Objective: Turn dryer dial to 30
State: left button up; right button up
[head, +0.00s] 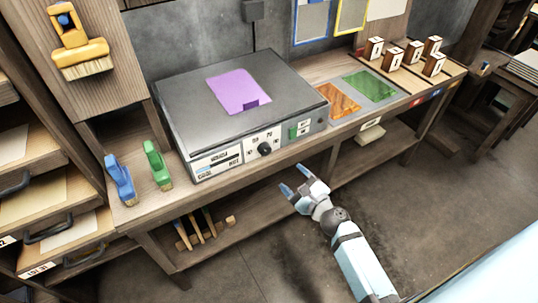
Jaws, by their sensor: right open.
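The dryer (180,108) is a grey box with a flat dark top, standing on the wooden bench. Its dial (264,149) is a small black knob on the white front panel, with small marks around it that are too small to read. A green switch (299,131) sits to the right of the dial. My right gripper (293,188) is open and empty, in front of the bench edge, below and to the right of the dial and apart from it. My left gripper is not in view.
A purple sheet (238,91) lies on the dryer top. Blue (120,180) and green (157,165) handled tools stand left of the dryer. Orange (338,101) and green (370,86) panels and several wooden blocks (413,53) are to the right. Floor space in front is clear.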

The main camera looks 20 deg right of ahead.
aim_at(267, 152)
jog(key=w, duration=0.4)
jog(key=w+a, duration=0.1)
jog(key=w, duration=0.3)
jog(key=w+a+p, duration=0.1)
jog(key=w, duration=0.3)
jog(key=shift+a, duration=0.15)
jog(key=c, duration=0.9)
